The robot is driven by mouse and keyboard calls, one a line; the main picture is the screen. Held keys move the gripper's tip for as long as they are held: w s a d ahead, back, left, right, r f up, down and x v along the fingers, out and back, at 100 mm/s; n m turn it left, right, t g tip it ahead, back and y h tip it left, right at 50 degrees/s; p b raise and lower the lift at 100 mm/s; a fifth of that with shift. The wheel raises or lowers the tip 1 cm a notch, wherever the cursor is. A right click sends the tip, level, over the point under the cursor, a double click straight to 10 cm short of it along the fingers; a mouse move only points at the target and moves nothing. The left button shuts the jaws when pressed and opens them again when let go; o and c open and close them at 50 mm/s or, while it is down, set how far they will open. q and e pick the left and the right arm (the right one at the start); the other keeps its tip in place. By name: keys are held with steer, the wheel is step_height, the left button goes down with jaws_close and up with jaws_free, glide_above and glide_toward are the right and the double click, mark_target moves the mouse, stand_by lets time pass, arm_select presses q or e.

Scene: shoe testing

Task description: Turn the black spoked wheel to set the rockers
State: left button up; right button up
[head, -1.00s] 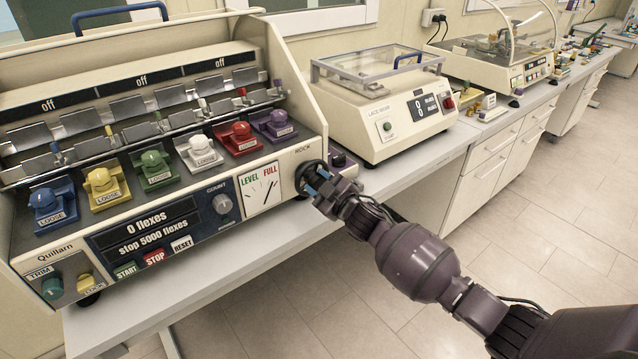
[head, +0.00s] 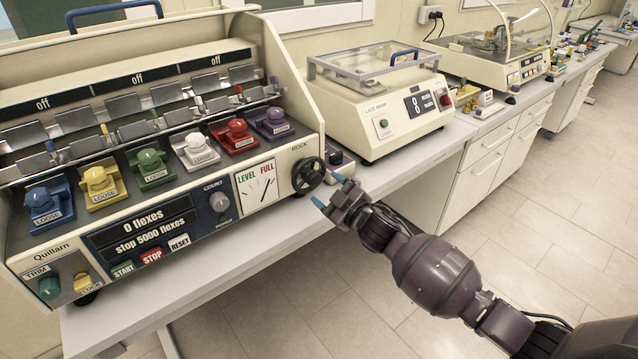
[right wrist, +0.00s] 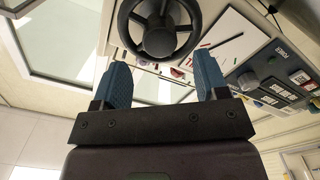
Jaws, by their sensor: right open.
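The black spoked wheel (head: 308,175) sits at the right end of the flexing machine's front panel, under the word ROCK. It also shows in the right wrist view (right wrist: 158,44), straight ahead of the fingers. My right gripper (head: 328,191) is open and empty, just in front and to the right of the wheel, apart from it. Its blue fingertips show in the right wrist view (right wrist: 165,85), with the wheel beyond them. The LEVEL/FULL gauge (head: 257,187) left of the wheel has slanted needles. Several coloured rocker clamps labelled LOOSE, such as the red one (head: 236,137), line the machine. My left gripper is not in view.
A lace wear tester (head: 377,105) stands on the bench to the right, behind my gripper. A small purple-topped block (head: 338,158) sits beside the wheel. START, STOP and RESET buttons (head: 152,257) lie left along the panel. The floor in front is clear.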

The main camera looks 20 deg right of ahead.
steer(key=v, duration=0.6)
stand_by(0.4)
steer(key=s+d+f+m+g+h, duration=0.2)
steer(key=s+f+m, duration=0.3)
steer(key=s+f, duration=0.4)
steer(key=s+d+f+m+g+h, duration=0.2)
steer(key=s+f, duration=0.7)
steer(key=s, duration=0.8)
steer(key=m+g+h, duration=0.1)
steer(key=m+h, duration=0.1)
steer(key=m, duration=0.1)
steer(key=shift+f, duration=0.2)
